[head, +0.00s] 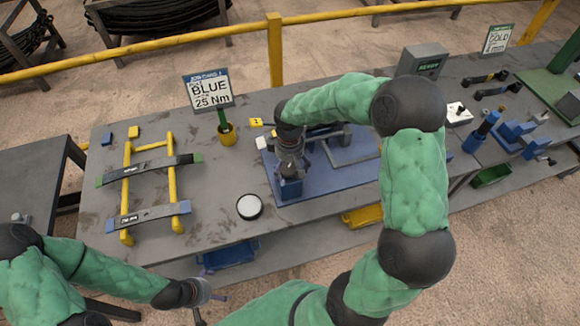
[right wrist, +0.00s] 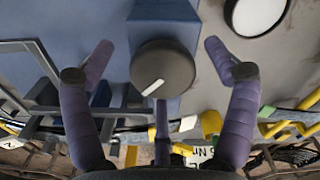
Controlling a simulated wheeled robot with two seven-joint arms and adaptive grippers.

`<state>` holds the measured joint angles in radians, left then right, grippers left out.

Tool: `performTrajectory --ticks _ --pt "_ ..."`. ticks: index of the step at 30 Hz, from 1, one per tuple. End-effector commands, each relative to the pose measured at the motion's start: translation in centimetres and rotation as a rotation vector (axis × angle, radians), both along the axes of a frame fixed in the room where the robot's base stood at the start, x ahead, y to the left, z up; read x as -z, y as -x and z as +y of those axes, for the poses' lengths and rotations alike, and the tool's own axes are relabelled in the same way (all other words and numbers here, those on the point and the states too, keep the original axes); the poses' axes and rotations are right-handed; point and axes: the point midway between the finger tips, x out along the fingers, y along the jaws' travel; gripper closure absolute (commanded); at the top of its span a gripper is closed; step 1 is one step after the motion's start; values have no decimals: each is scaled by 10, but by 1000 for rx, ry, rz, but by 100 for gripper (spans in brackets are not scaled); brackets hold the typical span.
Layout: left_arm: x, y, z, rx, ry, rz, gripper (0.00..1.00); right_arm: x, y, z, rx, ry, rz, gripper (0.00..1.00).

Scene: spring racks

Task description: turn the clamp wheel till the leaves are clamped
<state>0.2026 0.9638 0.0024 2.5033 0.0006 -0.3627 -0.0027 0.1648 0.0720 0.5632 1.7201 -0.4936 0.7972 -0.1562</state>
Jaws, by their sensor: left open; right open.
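The clamp wheel (right wrist: 163,70) is a dark round knob with a white mark, seen end-on in the right wrist view beside a blue block (right wrist: 165,14). My right gripper (right wrist: 158,60) is open, one finger on each side of the wheel, with gaps showing. In the head view my right gripper (head: 291,170) is over the front left of the blue fixture (head: 345,178) and mostly hides the wheel. Whether leaves sit in the clamp cannot be told. My left gripper (head: 202,296) is open and empty, in front of the bench edge, away from the fixture.
A yellow rack (head: 127,190) at the left holds two dark leaves, one with green ends (head: 150,168), one with blue ends (head: 148,213). A white-topped round item (head: 249,206) lies left of the fixture. A BLUE 25 Nm card (head: 209,90) stands behind, near a yellow cup (head: 227,134).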

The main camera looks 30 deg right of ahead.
Motion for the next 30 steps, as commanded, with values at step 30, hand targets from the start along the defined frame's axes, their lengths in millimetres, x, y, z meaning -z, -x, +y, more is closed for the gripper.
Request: performTrajectory --ticks 30 --pt "0 0 0 0 0 0 0 -119 1 0 1 -1 3 13"
